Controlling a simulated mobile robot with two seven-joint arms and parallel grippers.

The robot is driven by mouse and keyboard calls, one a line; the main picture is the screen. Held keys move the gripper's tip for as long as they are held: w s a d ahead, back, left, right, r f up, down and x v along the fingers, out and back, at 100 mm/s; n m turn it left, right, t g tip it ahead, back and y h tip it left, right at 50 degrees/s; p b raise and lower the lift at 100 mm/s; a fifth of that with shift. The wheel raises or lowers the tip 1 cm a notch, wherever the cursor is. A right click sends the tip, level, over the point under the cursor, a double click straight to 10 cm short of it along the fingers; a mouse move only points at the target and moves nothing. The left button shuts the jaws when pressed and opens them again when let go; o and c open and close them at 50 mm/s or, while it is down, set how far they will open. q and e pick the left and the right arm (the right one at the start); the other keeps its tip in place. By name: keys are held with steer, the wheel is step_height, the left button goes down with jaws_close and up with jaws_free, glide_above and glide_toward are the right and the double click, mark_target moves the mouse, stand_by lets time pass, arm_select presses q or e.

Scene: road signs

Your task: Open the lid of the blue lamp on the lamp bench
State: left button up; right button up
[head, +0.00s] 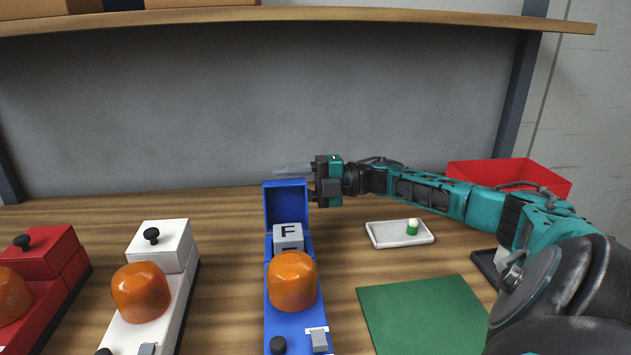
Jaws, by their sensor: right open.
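The blue lamp (283,327) stands on the wooden bench in the middle of the head view, with an orange dome (292,281) towards its front. Its blue lid (286,205) stands upright at the back, open. A grey block marked F (288,237) shows in the compartment below the lid. My right gripper (293,170) is at the lid's upper right, pointing left. It is open, with one finger above and behind the lid's top edge. I cannot tell whether it touches the lid. My left gripper is not in view.
A white lamp (165,244) and a red lamp (40,252), both with closed lids, stand to the left. A white tray (385,240) with a small green-and-white piece (412,227), a green mat (425,315) and a red bin (480,173) lie right. A shelf (400,15) runs overhead.

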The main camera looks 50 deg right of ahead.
steer(key=v, duration=1.2)
steer(key=shift+a, duration=0.1)
